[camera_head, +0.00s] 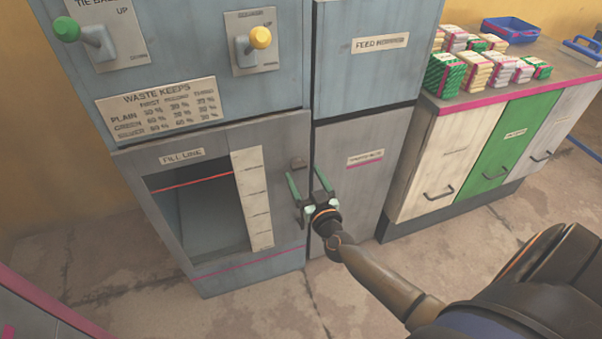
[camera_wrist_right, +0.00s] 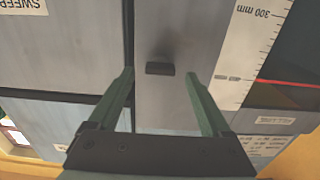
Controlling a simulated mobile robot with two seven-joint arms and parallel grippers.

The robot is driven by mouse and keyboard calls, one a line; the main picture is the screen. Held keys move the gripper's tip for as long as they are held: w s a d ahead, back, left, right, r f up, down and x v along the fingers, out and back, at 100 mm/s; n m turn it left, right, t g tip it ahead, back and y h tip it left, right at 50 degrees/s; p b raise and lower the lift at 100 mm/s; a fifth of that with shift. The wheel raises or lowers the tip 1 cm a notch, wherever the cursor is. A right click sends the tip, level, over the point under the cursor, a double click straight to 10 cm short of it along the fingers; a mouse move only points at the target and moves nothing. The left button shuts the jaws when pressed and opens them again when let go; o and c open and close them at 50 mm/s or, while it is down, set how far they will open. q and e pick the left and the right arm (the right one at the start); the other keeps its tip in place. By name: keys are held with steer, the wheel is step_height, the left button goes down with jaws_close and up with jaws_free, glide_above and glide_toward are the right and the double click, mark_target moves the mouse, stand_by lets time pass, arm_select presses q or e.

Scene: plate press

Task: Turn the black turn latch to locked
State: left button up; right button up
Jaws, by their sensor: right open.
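The black turn latch (camera_head: 299,163) is a small dark block on the grey door's right side, just right of the measuring scale. In the right wrist view it (camera_wrist_right: 160,69) lies crosswise, wider than it is tall, and appears between my two green fingertips. My right gripper (camera_head: 305,174) is open, with its fingers pointing toward the door. The wrist view also shows the open gripper (camera_wrist_right: 160,74), with nothing visibly held. I cannot tell the remaining gap from the fingertips to the latch. My left gripper is not in view.
The door has a dark window (camera_head: 205,215) with a red line and a pale scale (camera_head: 252,200). Two levers, green (camera_head: 66,29) and yellow (camera_head: 260,37), sit above. A counter (camera_head: 500,75) with stacked packets and a blue tray (camera_head: 510,29) stands at right.

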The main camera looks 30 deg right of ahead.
mark_target(298, 165)
steer(key=shift+b+x, duration=0.3)
steer(key=shift+x, duration=1.1)
jaws_close()
